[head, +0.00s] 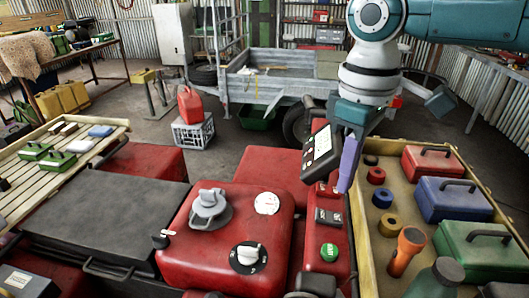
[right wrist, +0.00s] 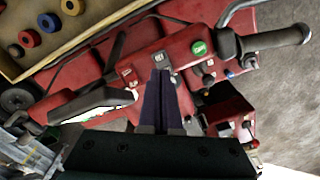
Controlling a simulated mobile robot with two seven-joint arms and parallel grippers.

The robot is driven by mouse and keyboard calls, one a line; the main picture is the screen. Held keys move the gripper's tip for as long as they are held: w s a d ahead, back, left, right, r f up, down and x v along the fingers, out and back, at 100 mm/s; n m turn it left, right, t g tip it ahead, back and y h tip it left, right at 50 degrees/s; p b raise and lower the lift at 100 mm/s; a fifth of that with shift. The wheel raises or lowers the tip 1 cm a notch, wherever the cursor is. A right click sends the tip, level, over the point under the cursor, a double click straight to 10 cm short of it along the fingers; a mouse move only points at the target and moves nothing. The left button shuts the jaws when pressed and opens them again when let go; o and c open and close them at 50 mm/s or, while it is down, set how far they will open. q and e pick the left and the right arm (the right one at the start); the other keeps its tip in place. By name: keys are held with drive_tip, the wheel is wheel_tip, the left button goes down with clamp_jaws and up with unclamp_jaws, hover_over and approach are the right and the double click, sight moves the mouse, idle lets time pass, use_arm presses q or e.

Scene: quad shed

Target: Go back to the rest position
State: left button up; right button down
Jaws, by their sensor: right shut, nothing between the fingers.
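My right gripper (head: 344,188) hangs from the teal and grey arm at the upper right of the head view. Its purple fingers are together and empty, pointing down over the red switch panel (head: 326,230) of the quad. In the right wrist view the closed fingers (right wrist: 161,73) lie over the same panel, near its rocker switches and green button (right wrist: 199,48). I cannot tell whether the tips touch the panel. A small display (head: 322,152) is beside the fingers on the left. My left gripper is not in view.
The red quad tank (head: 180,265) carries a grey cap (head: 209,208) and a dial (head: 248,257). A wooden tray (head: 372,270) with toolboxes and coloured rings is close on the right. A slatted rack (head: 22,185) is at left. A trailer (head: 270,88) stands behind; open floor lies beyond.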

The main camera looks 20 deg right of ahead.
drive_tip(key=shift+r, duration=0.4)
